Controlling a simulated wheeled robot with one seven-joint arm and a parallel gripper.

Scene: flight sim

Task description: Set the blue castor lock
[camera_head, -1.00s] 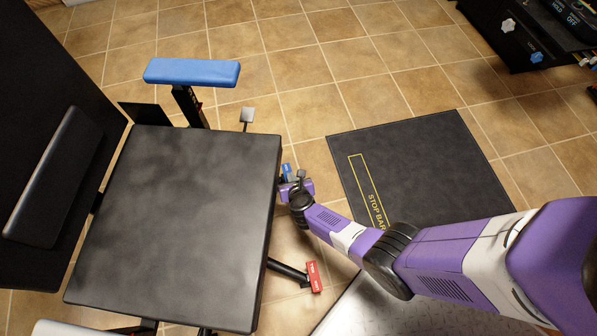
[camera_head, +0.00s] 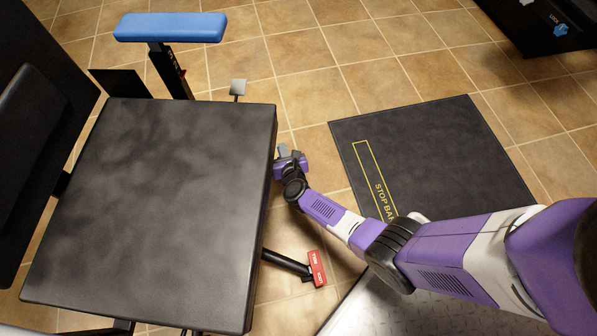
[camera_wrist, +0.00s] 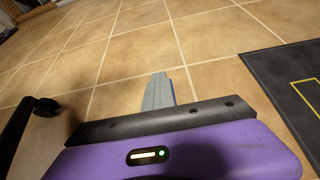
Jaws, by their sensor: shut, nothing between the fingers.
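My gripper (camera_head: 283,151) is low by the right edge of the black chair seat (camera_head: 150,200), pointing away from me. In the wrist view its grey fingers (camera_wrist: 157,88) are shut and empty. A thin blue sliver (camera_wrist: 173,89) shows along the right side of the fingers; it looks like the blue castor lock, mostly hidden behind them. I cannot tell whether the fingers touch it. In the head view the blue lock cannot be made out at my gripper.
A red castor pedal (camera_head: 316,268) on a black leg sticks out right of the seat. A blue armrest (camera_head: 170,27) stands beyond it. A dark mat (camera_head: 440,150) lies to the right. A black castor (camera_wrist: 46,106) is left in the wrist view. Tiled floor ahead is clear.

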